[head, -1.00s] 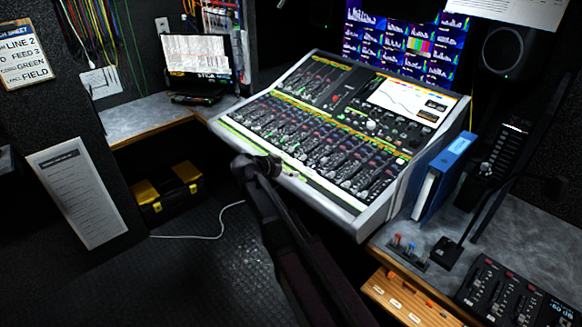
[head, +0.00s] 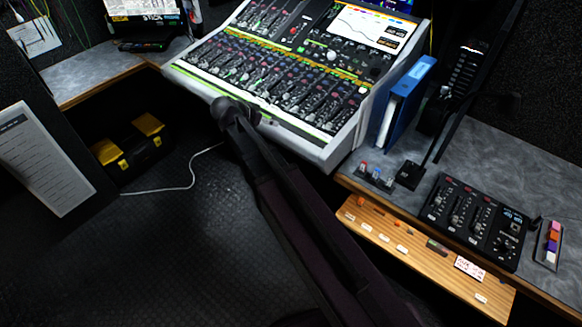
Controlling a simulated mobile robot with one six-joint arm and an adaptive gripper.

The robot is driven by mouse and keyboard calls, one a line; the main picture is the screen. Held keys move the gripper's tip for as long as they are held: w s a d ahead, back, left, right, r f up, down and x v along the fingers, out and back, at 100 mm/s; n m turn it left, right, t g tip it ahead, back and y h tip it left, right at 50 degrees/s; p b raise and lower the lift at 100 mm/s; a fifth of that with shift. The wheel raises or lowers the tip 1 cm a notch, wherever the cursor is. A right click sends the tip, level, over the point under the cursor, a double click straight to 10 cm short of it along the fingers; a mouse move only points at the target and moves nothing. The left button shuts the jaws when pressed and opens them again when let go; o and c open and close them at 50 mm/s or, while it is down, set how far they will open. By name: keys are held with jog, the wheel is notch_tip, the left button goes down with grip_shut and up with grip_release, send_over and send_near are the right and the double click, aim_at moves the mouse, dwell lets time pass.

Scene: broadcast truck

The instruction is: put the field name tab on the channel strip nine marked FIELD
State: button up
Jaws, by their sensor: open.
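The mixing console (head: 330,148) stands at the top centre, with rows of faders and a pale strip along its front edge. Its channel markings are too small to read, so I cannot pick out strip nine. Several small white tabs (head: 383,238) lie on the wooden ledge (head: 430,270) below the counter at the right. Their lettering is not legible, so I cannot tell which is the FIELD tab. My folded dark arm crosses the lower middle, its upper joint in front of the console's front edge. My gripper is not visible.
A small fader box (head: 475,220) and a tray of coloured pieces (head: 549,243) sit on the right counter. A blue binder (head: 405,105) stands beside the console. A black and yellow toolbox (head: 130,152) and a white cable (head: 165,190) are on the otherwise open floor.

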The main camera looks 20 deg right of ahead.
jog(key=s+d+f+n+g+y, duration=0.2)
jog(key=s+f+n+y, duration=0.1)
jog(key=s, duration=0.6)
jog(key=s+d+f+n+g+y, duration=0.2)
jog(key=s+n+y, duration=0.3)
jog(key=s, duration=0.4)
jog(key=shift+s+d+f+n+g, duration=0.2)
jog(key=shift+s+f+n+g, duration=0.2)
jog(key=shift+f+n, duration=0.15)
jog(key=shift+w, duration=0.1)
